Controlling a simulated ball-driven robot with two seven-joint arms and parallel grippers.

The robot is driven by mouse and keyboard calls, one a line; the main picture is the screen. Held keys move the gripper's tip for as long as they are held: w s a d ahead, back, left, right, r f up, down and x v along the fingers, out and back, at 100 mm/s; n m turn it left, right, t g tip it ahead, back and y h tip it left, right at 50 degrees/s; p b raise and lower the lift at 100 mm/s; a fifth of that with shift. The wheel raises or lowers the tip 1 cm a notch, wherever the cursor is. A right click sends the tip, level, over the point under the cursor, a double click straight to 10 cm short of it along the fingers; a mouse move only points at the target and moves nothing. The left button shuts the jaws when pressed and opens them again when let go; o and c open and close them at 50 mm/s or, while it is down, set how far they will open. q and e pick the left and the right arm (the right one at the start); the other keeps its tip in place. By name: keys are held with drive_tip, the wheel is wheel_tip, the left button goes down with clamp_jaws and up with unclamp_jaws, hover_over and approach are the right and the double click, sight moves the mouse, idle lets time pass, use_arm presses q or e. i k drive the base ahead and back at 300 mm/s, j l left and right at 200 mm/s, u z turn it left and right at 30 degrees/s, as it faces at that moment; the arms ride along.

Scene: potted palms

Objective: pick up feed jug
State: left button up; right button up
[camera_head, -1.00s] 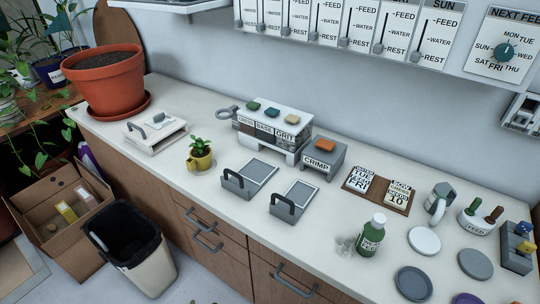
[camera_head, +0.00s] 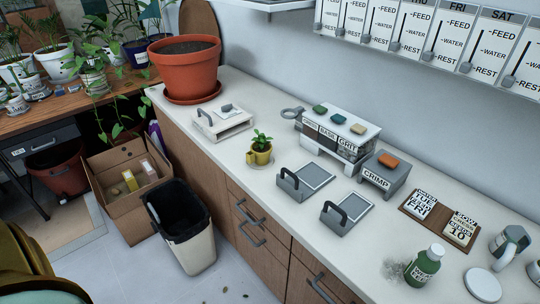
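Two things could be the jug, and I cannot tell which is the feed jug. A grey jug-like vessel with a handle (camera_head: 508,244) stands on the white counter (camera_head: 225,150) at the right edge. A green bottle with a white cap and a label (camera_head: 424,266) stands upright on the counter at the lower right; its label is too small to read surely. Neither gripper is in view, and nothing is seen touching either vessel.
A bin (camera_head: 181,226) stands below.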

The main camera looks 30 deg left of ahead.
sight(506, 250)
drive_tip(key=z, duration=0.8)
